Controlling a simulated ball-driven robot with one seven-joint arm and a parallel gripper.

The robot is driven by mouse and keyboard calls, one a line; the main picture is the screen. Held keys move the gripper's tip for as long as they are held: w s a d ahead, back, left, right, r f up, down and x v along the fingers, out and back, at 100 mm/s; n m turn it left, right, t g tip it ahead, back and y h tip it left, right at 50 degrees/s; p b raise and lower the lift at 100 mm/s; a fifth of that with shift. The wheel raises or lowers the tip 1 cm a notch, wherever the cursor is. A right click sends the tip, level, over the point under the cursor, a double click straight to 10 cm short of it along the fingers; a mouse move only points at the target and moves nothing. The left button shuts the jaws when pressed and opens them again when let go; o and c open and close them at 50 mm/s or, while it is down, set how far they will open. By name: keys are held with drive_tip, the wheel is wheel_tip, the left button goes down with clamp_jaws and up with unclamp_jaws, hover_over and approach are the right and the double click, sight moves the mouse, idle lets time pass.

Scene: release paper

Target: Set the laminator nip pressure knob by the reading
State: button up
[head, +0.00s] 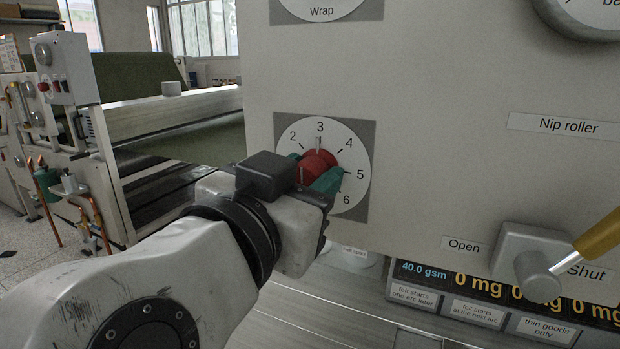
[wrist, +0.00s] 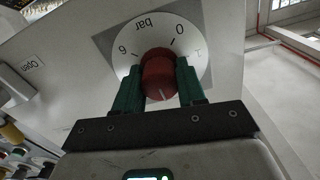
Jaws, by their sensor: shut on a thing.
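The red knob (head: 317,161) sits at the middle of a round white dial (head: 357,152) on the machine's grey panel. In the head view the numbers 2 to 6 show, and a pale mark at the knob's top stands by the 3. My gripper (head: 322,172) is shut on the knob, with its green fingers at either side. The wrist view shows the red knob (wrist: 158,75) between both green fingers, its white line towards the gripper. There the dial (wrist: 195,50) shows "bar", 0 and 6 upside down. My gripper hides the dial's lower left in the head view.
A yellow-handled lever (head: 541,269) stands at right between "Open" and "Shut" labels. Below it a display (head: 470,280) reads 40.0 gsm and several 0 mg values. A "Nip roller" label (head: 567,127) lies under a cropped gauge (head: 590,12). A "Wrap" dial (head: 320,8) is above.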

drive_tip(key=shift+f+b, duration=0.15)
drive_tip(key=shift+b, duration=0.2)
drive_tip(key=o, duration=1.1)
drive_tip(key=shift+c, duration=0.2)
drive_tip(key=b+v, duration=0.2)
drive_tip(key=v, duration=0.8)
drive_tip(key=shift+s, duration=0.35)
drive_tip(key=shift+s+a, duration=0.1)
drive_tip(key=shift+a, duration=0.1)
